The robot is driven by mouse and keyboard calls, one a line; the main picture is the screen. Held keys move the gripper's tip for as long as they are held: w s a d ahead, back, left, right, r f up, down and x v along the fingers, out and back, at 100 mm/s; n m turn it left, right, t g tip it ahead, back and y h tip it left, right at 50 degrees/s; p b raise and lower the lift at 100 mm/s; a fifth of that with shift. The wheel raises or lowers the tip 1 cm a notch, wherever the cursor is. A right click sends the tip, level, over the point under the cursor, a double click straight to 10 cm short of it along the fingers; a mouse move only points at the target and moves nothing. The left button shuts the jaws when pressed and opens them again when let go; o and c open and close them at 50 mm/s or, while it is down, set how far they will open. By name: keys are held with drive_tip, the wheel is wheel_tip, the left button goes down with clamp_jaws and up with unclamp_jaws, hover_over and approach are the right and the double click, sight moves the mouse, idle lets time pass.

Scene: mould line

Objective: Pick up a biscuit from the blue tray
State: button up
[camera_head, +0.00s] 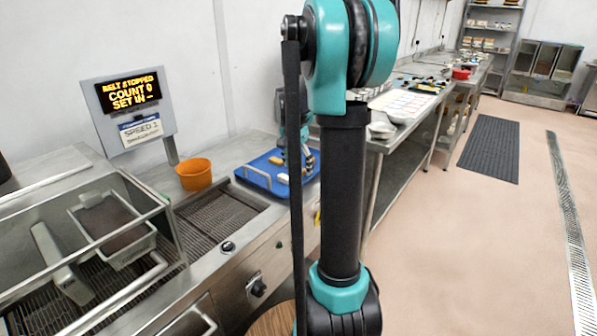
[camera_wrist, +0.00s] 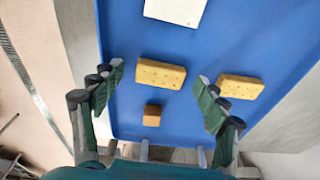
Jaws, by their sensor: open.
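The blue tray (camera_head: 262,182) lies on the steel counter left of my arm in the head view, and fills much of the wrist view (camera_wrist: 220,45). In the wrist view a yellow biscuit (camera_wrist: 161,74) with small holes lies on it between my gripper's fingers. A second biscuit (camera_wrist: 240,87) lies to the right, partly behind the right finger. My gripper (camera_wrist: 159,80) is open and empty, with a finger on each side of the first biscuit. I cannot tell its height above the tray. My arm hides part of the gripper and tray in the head view.
A small brown block (camera_wrist: 152,115) and a white flat piece (camera_wrist: 176,10) lie on the tray. An orange bowl (camera_head: 195,174) stands left of the tray, near the belt (camera_head: 212,217). A sign (camera_head: 128,105) reads belt stopped. A long counter extends behind.

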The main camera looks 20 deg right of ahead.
drive_tip(key=shift+c, duration=0.2)
drive_tip(key=c, duration=0.8)
drive_tip(key=shift+r, duration=0.15)
